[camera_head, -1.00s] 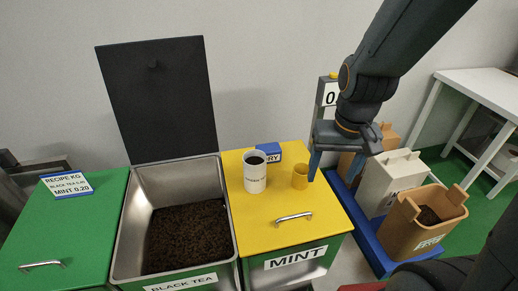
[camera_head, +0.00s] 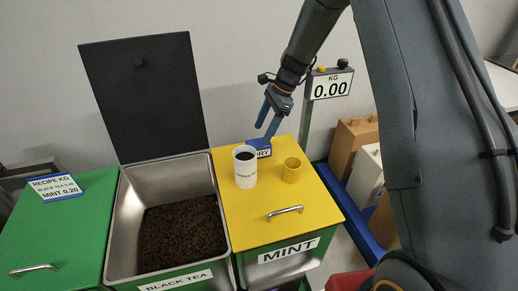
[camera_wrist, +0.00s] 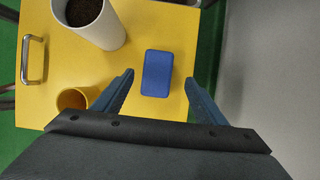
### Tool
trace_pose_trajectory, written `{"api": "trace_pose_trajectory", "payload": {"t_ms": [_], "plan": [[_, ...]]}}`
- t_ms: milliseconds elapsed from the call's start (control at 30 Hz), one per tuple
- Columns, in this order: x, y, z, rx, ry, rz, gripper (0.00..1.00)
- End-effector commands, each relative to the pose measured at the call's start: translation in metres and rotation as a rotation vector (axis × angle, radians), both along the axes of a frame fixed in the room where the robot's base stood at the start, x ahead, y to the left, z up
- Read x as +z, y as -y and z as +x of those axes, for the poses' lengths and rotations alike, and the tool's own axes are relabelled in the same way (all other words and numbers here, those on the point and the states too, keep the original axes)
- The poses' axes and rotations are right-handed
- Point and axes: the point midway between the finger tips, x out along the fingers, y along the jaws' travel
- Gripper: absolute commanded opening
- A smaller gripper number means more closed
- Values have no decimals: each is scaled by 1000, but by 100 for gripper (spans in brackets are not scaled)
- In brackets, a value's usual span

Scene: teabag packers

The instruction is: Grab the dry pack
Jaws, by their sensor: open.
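The dry pack (camera_head: 259,148) is a small blue block with a white label ending in "RY", at the back of the yellow mint lid (camera_head: 250,210). In the wrist view its plain blue top (camera_wrist: 157,73) shows between the fingers. My gripper (camera_head: 268,128) is open above and just behind the pack. In the wrist view its two blue fingers (camera_wrist: 158,78) stand either side of the pack, with a gap on each side, the left gap smaller.
A white canister (camera_head: 245,174) with dark contents stands left of the pack. A small yellow cup (camera_head: 292,170) stands to the right. The open black tea bin (camera_head: 122,225) is left of the mint lid. A scale display (camera_head: 330,85) reads 0.00.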

Motion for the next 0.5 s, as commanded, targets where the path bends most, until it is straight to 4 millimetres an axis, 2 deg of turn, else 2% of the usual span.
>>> {"api": "trace_pose_trajectory", "payload": {"t_ms": [267, 500], "plan": [[-24, -8, -4, 1, -3, 0, 66], [-53, -13, -9, 2, -3, -2, 66]]}}
